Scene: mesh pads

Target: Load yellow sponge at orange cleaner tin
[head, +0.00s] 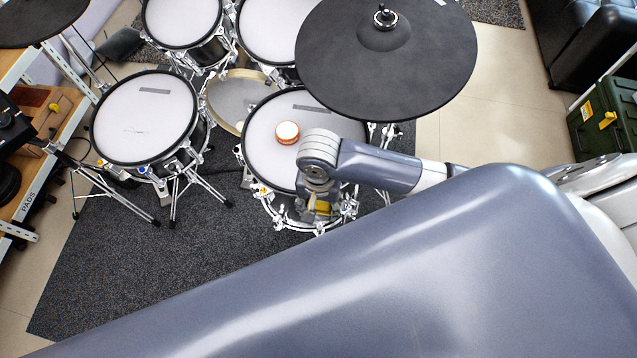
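The orange cleaner tin (287,132), round with a pale top and an orange side, stands on the white mesh pad of the front middle drum (262,150). The yellow sponge (322,208) shows as a small yellow patch at my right gripper (318,212), which appears shut on it. This gripper points down over the front rim of that drum, to the lower right of the tin and apart from it. The fingertips are small and partly hidden by the wrist. My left gripper is not in view.
A large black cymbal pad (388,60) overhangs the drum's back right. Another drum (145,118) stands left, with more drums behind. A wooden shelf (62,125) is at the far left, a green case (606,118) at the right. My own arm link covers the foreground.

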